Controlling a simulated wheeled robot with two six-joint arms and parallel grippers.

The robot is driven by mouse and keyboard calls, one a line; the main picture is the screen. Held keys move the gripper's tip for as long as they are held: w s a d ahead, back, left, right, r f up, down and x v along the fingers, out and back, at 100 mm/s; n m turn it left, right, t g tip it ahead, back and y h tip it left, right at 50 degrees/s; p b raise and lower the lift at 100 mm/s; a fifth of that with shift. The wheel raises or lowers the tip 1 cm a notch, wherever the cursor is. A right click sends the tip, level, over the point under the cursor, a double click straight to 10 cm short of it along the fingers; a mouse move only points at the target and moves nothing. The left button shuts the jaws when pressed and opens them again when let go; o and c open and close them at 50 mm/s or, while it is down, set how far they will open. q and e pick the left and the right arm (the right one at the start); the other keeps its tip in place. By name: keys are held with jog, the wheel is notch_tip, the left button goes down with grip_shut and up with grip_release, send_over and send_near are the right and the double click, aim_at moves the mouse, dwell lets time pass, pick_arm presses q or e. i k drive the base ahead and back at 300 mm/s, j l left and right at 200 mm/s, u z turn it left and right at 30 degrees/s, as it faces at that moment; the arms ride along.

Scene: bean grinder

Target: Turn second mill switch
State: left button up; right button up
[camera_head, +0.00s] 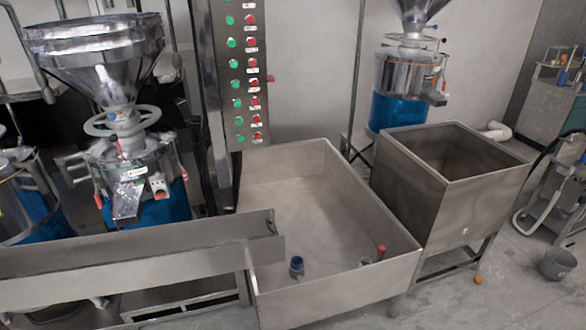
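A tall metal control panel (240,100) stands upright at the centre left. It carries a column of green buttons (235,83) beside a column of red buttons (254,85), with small white labels. A small red part (270,78) sticks out from its right side. One mill (130,165) with a steel funnel and blue base stands to the left. Another mill (405,85) stands at the back right. I cannot tell which control is the second mill's switch. Neither of my grippers shows in this view.
A steel trough (140,258) runs across the lower left in front of the mill. A large open metal basin (335,205) stands at the centre, with a deeper metal bin (455,185) to its right. A grey bucket (560,263) stands on the floor (500,300) at the right.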

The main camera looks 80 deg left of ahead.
aim_at(160, 192)
jog(key=u, duration=3.75)
